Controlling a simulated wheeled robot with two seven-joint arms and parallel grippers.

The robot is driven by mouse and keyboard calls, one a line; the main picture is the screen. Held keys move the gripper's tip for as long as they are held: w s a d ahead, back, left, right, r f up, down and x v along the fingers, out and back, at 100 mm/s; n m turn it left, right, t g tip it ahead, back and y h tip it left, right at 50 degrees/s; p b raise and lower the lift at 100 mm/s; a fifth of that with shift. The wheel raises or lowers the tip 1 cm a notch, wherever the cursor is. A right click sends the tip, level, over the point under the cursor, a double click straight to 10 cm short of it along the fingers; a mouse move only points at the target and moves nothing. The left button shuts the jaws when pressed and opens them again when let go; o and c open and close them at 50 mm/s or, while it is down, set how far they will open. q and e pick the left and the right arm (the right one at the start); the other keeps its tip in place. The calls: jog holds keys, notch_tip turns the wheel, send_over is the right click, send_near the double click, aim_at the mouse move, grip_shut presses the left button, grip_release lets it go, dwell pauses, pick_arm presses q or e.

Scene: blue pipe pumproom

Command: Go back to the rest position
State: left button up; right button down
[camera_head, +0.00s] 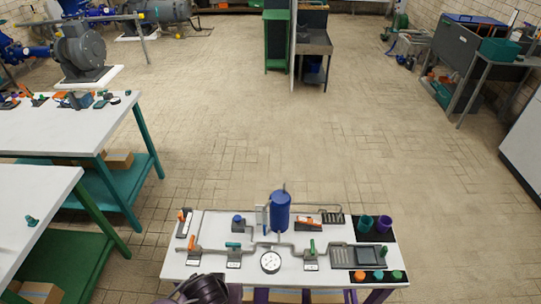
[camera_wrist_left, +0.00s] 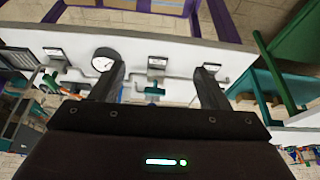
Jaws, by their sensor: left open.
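My left gripper (camera_wrist_left: 158,75) is open in the left wrist view, with its two dark fingers apart and nothing between them. Beyond the fingers is the white-topped table (camera_head: 225,272) with the pipe panel, turned round in the wrist view. The round pressure gauge (camera_wrist_left: 104,60) shows close to one finger, and a teal-handled valve (camera_wrist_left: 154,91) shows between the fingers. I cannot tell whether either finger touches anything. In the head view, a dark part of my left arm shows at the table's front edge. My right gripper is in neither view.
White workbenches (camera_head: 60,130) stand at the left. The tiled floor (camera_head: 220,130) beyond is clear up to a divider.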

pick_arm(q)
jog(key=s+a+f+g+b, duration=0.1)
jog(key=s+a+f+b, duration=0.15)
jog(key=f, duration=0.75)
jog(key=s+a+f+b, duration=0.1)
jog(key=a+f+b, duration=0.15)
jog(key=f, duration=0.75)
jog(key=s+a+f+g+b, duration=0.15)
jog(key=a+f, duration=0.25)
jog(key=f, duration=0.7)
jog(key=s+a+f+m+b, duration=0.2)
jog(key=s+f+b, duration=0.3)
jog(key=s+f, duration=1.3)
jog(key=s+g, duration=0.1)
jog(key=s, duration=0.3)
jog(key=shift+s+f+b, duration=0.2)
jog(key=shift+b, duration=0.15)
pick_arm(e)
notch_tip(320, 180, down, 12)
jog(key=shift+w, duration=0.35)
